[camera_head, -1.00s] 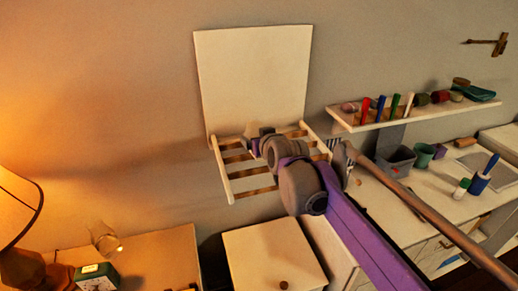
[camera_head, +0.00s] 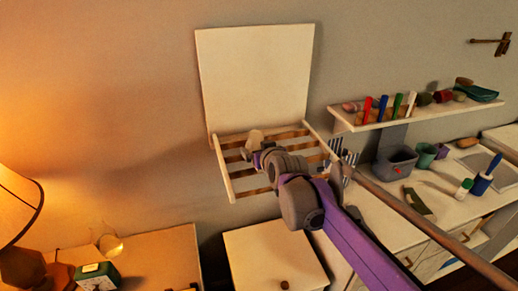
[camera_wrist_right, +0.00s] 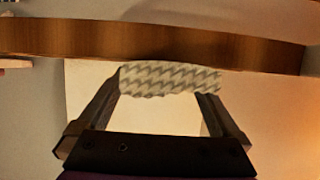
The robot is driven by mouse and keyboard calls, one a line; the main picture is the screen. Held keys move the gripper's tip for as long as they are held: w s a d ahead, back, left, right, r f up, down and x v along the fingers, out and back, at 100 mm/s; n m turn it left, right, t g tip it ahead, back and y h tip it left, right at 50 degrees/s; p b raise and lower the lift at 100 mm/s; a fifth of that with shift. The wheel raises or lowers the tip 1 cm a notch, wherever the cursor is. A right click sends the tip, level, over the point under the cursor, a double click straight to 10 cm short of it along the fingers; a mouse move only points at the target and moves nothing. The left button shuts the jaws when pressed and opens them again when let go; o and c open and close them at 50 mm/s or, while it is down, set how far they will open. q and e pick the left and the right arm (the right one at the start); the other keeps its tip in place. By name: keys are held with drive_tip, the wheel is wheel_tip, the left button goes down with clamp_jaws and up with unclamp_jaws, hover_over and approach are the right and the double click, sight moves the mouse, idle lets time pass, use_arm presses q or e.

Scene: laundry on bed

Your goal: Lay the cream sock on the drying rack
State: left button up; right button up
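The drying rack (camera_head: 228,183) is a pale wooden frame with brown slats, projecting from below a cream board on the wall. My right gripper (camera_head: 258,146) is over the rack's slats. The cream sock (camera_wrist_right: 170,79) has a grey zigzag pattern and spans the gap between the fingertips of my right gripper (camera_wrist_right: 168,88) in the wrist view. It appears held between them, in front of a brown wooden bar (camera_wrist_right: 200,45). In the head view the sock (camera_head: 255,136) is a small pale shape at the gripper's tip. Whether it touches the slats is unclear. My left gripper is out of view.
The cream board (camera_head: 255,82) stands behind the rack. A shelf (camera_head: 420,117) with markers is at the right, above a desk with a grey bin (camera_head: 396,163). A brown rod (camera_head: 440,228) crosses the lower right.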

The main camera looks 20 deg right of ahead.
drive_tip(key=shift+r, duration=0.1)
drive_tip(key=shift+s+r, duration=0.1)
drive_tip(key=shift+r, duration=0.05)
drive_tip(key=v, duration=1.1)
drive_tip(key=shift+s, duration=0.35)
